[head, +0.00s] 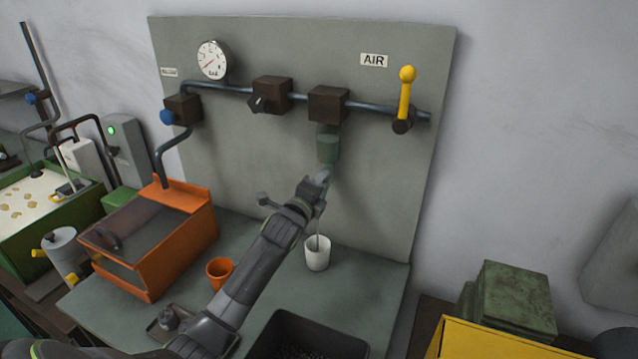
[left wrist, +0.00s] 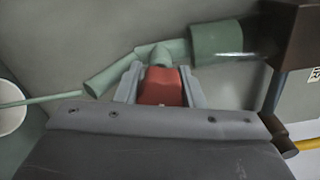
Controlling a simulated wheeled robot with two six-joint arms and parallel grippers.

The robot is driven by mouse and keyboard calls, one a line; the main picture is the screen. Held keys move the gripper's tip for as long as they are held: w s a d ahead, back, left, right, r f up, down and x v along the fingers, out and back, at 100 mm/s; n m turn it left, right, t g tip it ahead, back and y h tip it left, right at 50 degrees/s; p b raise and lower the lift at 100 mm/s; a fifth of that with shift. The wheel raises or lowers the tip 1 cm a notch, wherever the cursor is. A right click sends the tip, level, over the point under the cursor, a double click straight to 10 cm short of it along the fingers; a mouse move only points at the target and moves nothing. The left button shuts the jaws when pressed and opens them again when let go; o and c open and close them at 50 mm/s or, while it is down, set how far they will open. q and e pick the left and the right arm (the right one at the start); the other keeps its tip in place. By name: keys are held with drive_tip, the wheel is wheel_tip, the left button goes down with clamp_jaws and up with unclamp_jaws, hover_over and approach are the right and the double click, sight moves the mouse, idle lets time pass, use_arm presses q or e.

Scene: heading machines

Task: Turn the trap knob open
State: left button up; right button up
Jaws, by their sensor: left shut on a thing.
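The trap knob (left wrist: 160,92) is a red block in the left wrist view, at the lower end of the trap. My left gripper (left wrist: 158,78) has one grey finger on each side of it and is shut on it. In the head view my left gripper (head: 319,183) is just below the green trap bowl (head: 328,146) and hides the knob. The bowl also shows in the left wrist view (left wrist: 217,42). A pale green spout (left wrist: 112,77) slants from the knob's body, and a thin greenish line runs from it to a white cup (head: 317,258). My right gripper is out of view.
The trap hangs under a brown block (head: 328,103) on the pipe of a grey panel. A yellow-handled valve (head: 405,95) is to the right. An orange cup (head: 219,271), an orange box (head: 160,240) and a black bin (head: 305,340) stand on the bench.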

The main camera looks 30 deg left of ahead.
use_arm(q)
drive_tip(key=shift+f, duration=0.15)
drive_tip(key=o, duration=1)
drive_tip(key=shift+s, duration=0.15)
drive_tip(key=s+d+b, duration=0.1)
drive_tip(key=s+b, duration=0.2)
drive_tip(key=s, duration=1.4)
drive_tip(key=shift+b, duration=0.4)
drive_tip(key=shift+s, duration=0.1)
